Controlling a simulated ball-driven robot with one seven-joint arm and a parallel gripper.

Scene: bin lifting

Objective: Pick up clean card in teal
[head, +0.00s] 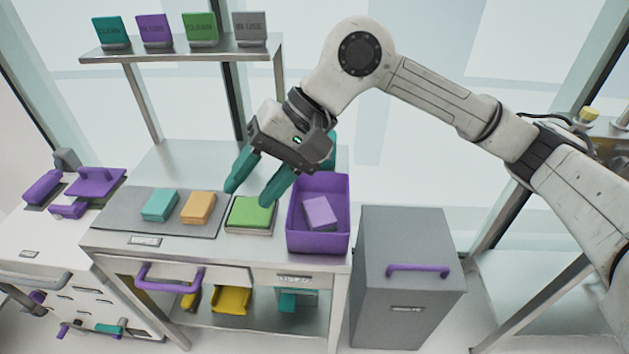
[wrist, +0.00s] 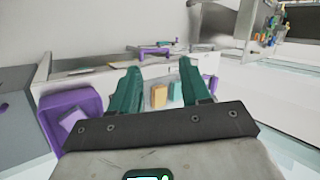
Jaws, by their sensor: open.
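The teal card (head: 111,32) stands upright at the left end of the raised metal shelf, and its dark lettering seems to read CLEAN. My gripper (head: 251,194), with teal fingers, is open and empty. It points down over the bench near the green block, well below and to the right of the teal card. In the wrist view my gripper (wrist: 158,67) shows its two fingers spread apart. I cannot make out the teal card in the wrist view.
Purple (head: 154,30), green (head: 201,29) and grey (head: 250,29) cards share the shelf (head: 180,54). On the bench are teal (head: 160,205), orange (head: 198,207) and green (head: 251,213) blocks and a purple bin (head: 319,243). A grey cabinet (head: 408,290) stands at right.

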